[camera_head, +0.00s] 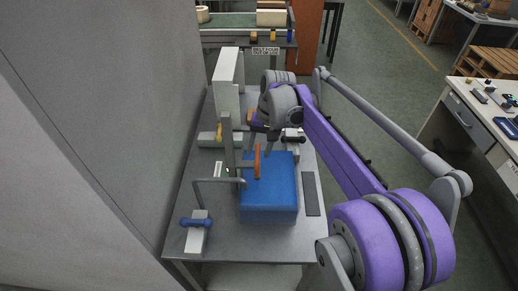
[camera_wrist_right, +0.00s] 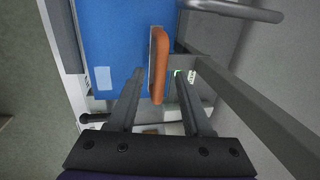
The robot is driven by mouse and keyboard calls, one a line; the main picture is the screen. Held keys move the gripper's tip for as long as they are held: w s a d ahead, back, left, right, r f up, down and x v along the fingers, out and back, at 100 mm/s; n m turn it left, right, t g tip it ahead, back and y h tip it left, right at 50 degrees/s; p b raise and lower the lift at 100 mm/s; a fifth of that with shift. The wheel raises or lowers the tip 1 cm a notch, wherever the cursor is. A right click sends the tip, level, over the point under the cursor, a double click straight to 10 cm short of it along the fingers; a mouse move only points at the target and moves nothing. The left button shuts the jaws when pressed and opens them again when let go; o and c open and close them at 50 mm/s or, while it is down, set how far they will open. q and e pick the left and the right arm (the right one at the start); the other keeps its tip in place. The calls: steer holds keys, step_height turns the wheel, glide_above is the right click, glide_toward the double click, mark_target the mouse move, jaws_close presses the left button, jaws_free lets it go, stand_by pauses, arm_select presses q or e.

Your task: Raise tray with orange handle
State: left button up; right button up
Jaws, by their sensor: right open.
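The orange handle (camera_head: 257,163) stands upright above the left back part of a blue block (camera_head: 272,204), beside a grey post (camera_head: 228,145) on the bench. In the right wrist view the orange handle (camera_wrist_right: 159,62) lies between the fingers of my right gripper (camera_wrist_right: 160,76). The fingers are open, one on each side of it, with a visible gap. In the head view my right gripper (camera_head: 261,150) reaches down close to the handle from behind. What the handle is fixed to, and the tray itself, I cannot clearly tell. My left gripper is not in view.
The grey metal bench (camera_head: 262,241) carries a tall white block (camera_head: 226,90), a bent grey rod (camera_head: 215,181) and a blue-handled clamp (camera_head: 197,224). A grey wall runs close along the left. A dark strip (camera_head: 311,194) lies right of the blue block.

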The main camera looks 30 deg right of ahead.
steer(key=shift+f, duration=0.1)
jaws_close()
stand_by(1.4)
